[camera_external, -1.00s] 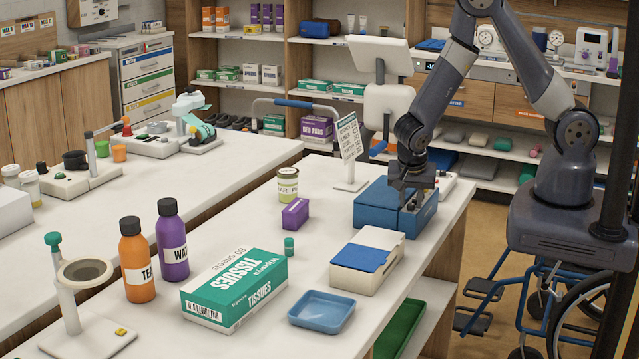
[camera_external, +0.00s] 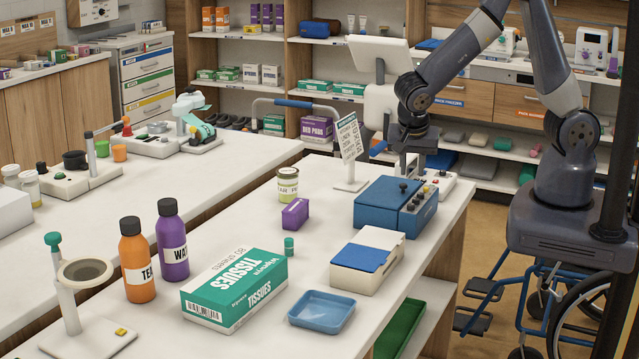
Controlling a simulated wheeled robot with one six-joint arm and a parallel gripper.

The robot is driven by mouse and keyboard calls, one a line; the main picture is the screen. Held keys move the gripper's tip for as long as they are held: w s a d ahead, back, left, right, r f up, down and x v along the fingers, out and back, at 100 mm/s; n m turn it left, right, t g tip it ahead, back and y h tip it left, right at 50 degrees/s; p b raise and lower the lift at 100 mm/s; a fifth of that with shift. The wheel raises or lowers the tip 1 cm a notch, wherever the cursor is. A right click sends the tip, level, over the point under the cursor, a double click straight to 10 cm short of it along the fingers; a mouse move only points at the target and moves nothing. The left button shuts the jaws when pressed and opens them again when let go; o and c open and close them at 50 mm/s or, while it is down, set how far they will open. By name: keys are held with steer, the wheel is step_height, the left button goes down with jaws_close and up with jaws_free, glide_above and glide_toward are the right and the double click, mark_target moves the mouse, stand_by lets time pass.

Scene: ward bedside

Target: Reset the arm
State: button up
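My gripper (camera_external: 408,172) hangs from my arm above the far right end of the white table (camera_external: 225,250). It is over or just behind the blue box with knobs (camera_external: 382,203), apart from its lid. I see nothing held in it, but its fingers are small and partly lost against the white device behind, so their opening is unclear. My arm is bent, with its elbow beyond the top edge of the picture.
On the table stand a sign (camera_external: 349,145), a jar (camera_external: 288,184), a purple box (camera_external: 295,213), a tissue box (camera_external: 236,287), two bottles (camera_external: 137,262), a blue tray (camera_external: 321,310) and a white box with blue lid (camera_external: 368,260). A wheelchair (camera_external: 567,315) stands at right.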

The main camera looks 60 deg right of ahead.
mark_target(411, 205)
steer(key=x, duration=1.1)
stand_by(0.5)
